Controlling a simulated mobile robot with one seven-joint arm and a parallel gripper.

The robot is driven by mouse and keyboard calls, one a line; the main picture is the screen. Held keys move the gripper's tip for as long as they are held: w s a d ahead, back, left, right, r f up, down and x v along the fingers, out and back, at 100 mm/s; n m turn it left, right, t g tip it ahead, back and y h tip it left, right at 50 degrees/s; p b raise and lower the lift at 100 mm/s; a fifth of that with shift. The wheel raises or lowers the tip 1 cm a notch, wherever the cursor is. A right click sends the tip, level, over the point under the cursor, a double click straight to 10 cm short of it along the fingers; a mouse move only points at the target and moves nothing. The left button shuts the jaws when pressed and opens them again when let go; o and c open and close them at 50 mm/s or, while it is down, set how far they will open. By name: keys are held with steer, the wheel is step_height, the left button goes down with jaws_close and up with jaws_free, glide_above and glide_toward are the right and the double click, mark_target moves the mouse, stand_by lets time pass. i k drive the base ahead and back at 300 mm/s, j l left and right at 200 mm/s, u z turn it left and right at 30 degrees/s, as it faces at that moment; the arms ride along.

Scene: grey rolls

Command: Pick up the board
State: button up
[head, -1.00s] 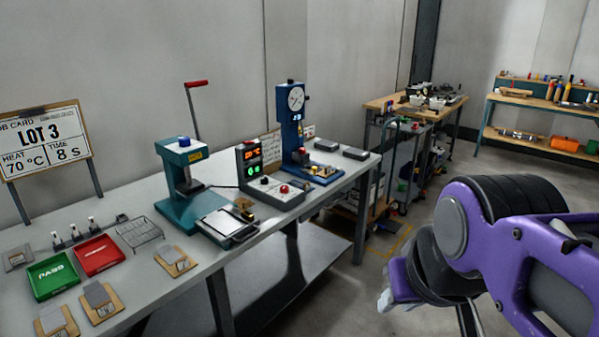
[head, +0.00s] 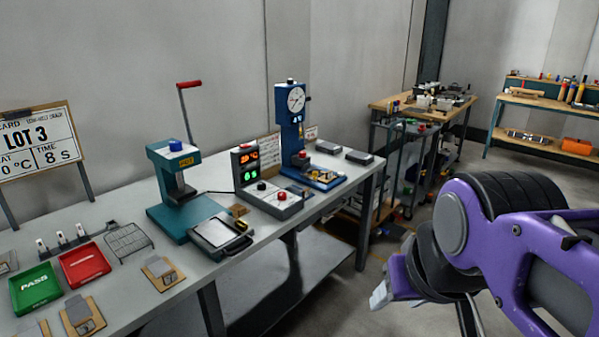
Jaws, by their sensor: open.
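Several small tan boards, each with a grey piece on it, lie along the near edge of the grey bench. One tan board (head: 151,283) lies right of the red tray, another (head: 70,327) lies in front of the trays, and a third is cut off at the bottom left. I cannot tell which one the task means. My gripper (head: 380,298) hangs beyond the bench's right side, over the floor, well apart from the boards. Its pale tip shows below my purple arm; the jaws are open and partly hidden, with nothing seen in them.
The bench (head: 270,232) carries a green PASS tray (head: 36,289), a red tray (head: 84,264), a wire rack (head: 129,243), a teal press (head: 183,208), a control box (head: 270,198) and a blue gauge stand (head: 291,120). Open floor lies between the bench and my arm.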

mark_target(324, 177)
steer(key=i+l+u, duration=0.4)
steer(key=i+l, duration=1.7)
